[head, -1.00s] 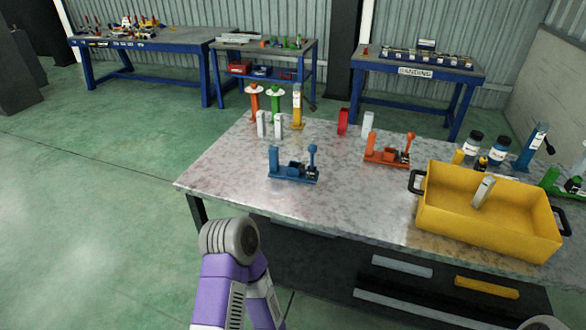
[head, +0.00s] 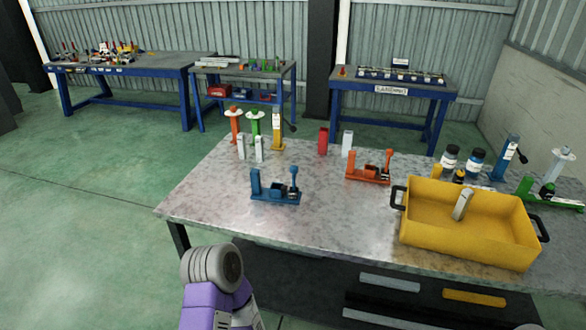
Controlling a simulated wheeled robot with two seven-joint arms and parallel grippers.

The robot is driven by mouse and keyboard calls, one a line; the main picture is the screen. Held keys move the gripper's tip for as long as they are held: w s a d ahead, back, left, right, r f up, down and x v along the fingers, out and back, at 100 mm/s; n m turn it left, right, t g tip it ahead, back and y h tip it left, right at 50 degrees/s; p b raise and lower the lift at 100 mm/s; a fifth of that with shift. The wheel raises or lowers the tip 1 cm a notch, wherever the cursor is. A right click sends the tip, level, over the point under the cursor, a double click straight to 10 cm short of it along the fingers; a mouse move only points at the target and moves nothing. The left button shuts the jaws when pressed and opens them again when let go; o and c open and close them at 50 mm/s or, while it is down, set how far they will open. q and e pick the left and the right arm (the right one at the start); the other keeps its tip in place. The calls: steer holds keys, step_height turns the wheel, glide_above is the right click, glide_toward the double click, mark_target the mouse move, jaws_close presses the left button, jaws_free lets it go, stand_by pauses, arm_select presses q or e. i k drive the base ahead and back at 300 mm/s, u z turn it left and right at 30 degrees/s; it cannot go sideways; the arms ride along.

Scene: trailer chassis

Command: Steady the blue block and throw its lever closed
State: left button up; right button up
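The blue block (head: 275,197) sits on the metal-topped table, toward its left front. It has a long base, a tall post at its left end and a lever (head: 294,178) with a rounded knob standing upright at its right end. Nothing touches it. One of my arms, purple with a grey joint, shows at the bottom, in front of the table and below the block. Neither gripper shows in the head view.
A similar orange block (head: 369,168) stands behind and right of the blue one. A yellow bin (head: 468,236) with black handles fills the right front of the table (head: 215,190). Bottles, small upright blocks and coloured stands line the back. Bare tabletop surrounds the blue block.

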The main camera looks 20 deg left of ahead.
mark_target(294, 168)
steer(key=u, duration=2.3)
steer(key=i, duration=1.95)
steer(key=z, duration=1.45)
